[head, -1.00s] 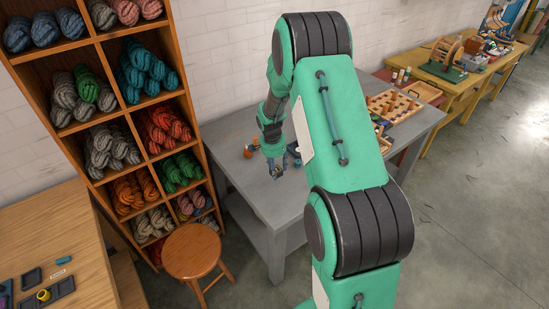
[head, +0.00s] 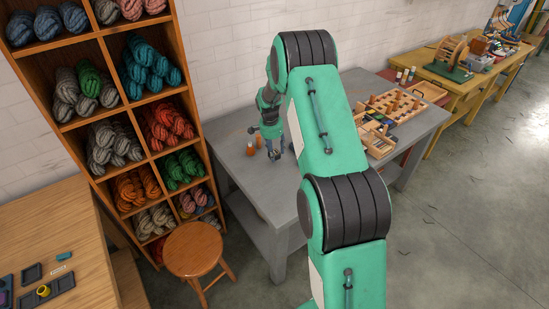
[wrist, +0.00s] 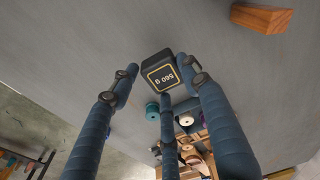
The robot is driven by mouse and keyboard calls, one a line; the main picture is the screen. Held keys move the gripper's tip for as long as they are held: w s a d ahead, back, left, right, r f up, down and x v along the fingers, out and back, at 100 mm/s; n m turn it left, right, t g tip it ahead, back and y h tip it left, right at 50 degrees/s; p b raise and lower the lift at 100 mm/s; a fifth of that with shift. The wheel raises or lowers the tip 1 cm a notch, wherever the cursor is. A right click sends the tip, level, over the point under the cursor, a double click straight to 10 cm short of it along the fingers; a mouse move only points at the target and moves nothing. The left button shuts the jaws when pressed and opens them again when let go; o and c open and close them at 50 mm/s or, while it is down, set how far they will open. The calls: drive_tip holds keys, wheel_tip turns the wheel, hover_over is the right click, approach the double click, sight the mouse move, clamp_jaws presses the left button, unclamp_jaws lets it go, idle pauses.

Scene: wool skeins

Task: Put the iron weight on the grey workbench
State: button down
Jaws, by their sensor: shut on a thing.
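The iron weight (wrist: 160,72) is a dark block with a yellow-framed label reading 560 g. It sits between the blue fingers of my gripper (wrist: 161,78), which is shut on it. In the head view my gripper (head: 274,154) is low over the left part of the grey workbench (head: 240,190). The weight is too small and covered to make out clearly there. The bench top (wrist: 75,40) fills much of the wrist view behind the weight. I cannot tell whether the weight touches it.
A wooden peg rack (head: 392,108) lies on the bench's right side. A stool (head: 194,248) stands in front of the yarn shelf (head: 147,130). The bench's front left is clear.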

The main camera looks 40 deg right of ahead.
drive_tip(key=shift+r, duration=0.1)
drive_tip(key=shift+f+b, duration=0.45)
drive_tip(key=shift+f, duration=1.3)
drive_tip(key=shift+f, duration=0.15)
drive_tip(key=c, duration=0.9)
unclamp_jaws()
drive_tip(key=r, duration=0.3)
drive_tip(key=a+r+p, duration=0.1)
drive_tip(key=r, duration=0.3)
drive_tip(key=r+p, duration=0.1)
drive_tip(key=r, duration=0.3)
drive_tip(key=shift+s+a+r, duration=0.1)
drive_tip(key=shift+a+r, duration=0.1)
drive_tip(key=shift+r, duration=0.35)
drive_tip(key=shift+a+r, duration=0.1)
